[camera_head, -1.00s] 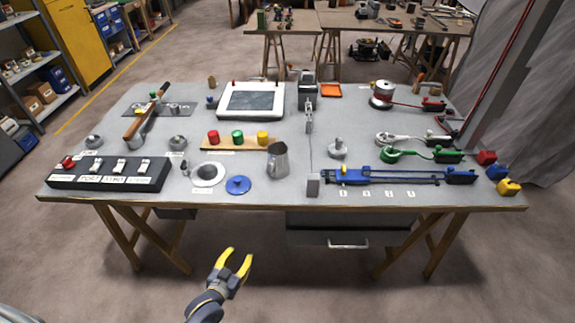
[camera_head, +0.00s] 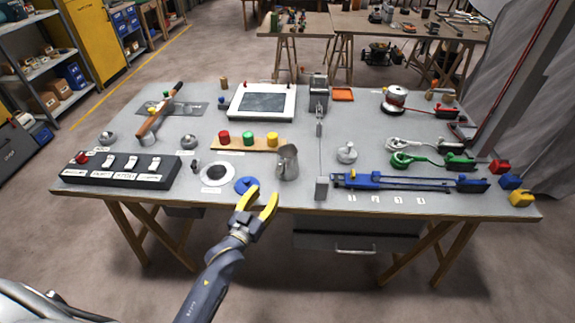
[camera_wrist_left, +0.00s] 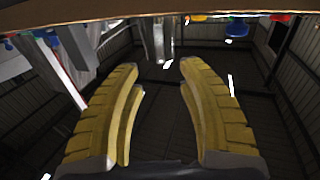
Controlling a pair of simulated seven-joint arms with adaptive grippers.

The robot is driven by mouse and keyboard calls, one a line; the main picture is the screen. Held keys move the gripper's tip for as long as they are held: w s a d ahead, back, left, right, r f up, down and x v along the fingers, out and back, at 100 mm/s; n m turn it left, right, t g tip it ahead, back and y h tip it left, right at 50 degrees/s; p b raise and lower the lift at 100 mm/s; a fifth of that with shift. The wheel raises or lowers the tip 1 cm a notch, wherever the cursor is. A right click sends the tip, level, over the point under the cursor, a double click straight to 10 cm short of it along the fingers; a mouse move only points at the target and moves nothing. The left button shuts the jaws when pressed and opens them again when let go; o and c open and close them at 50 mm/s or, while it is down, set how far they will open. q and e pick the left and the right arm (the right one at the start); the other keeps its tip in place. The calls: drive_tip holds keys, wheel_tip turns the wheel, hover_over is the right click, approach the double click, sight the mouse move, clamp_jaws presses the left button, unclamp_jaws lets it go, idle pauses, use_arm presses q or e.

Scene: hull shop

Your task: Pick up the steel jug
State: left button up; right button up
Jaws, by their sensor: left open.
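The steel jug (camera_head: 288,163) stands upright near the table's front edge, right of centre-left, in the head view. In the left wrist view, a grey metallic upright shape that looks like the jug (camera_wrist_left: 158,42) shows beyond and between the fingers. My left gripper (camera_head: 258,198) has yellow fingers spread apart and empty. It is at the table's front edge, left of and nearer than the jug, and apart from it. The fingers also show open in the left wrist view (camera_wrist_left: 158,68). My right gripper is not in view.
A blue disc (camera_head: 246,185) lies just beyond the left fingertips, partly covered by them. A white ring plate (camera_head: 217,173) is left of it. A wooden strip with coloured cylinders (camera_head: 248,138) lies behind the jug.

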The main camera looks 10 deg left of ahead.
sight(278, 175)
use_arm(q)
drive_tip(key=shift+w+d+r, duration=0.1)
drive_tip(key=shift+w+d, duration=0.15)
drive_tip(key=shift+w, duration=1.35)
drive_tip(key=shift+w+d+f, duration=0.1)
drive_tip(key=shift+w+d, duration=0.2)
drive_tip(key=shift+w, duration=1.3)
drive_tip(key=shift+w+d+r, duration=0.1)
drive_tip(key=shift+w+d, duration=0.15)
drive_tip(key=shift+w, duration=1.35)
drive_tip(key=shift+o, duration=0.2)
clamp_jaws()
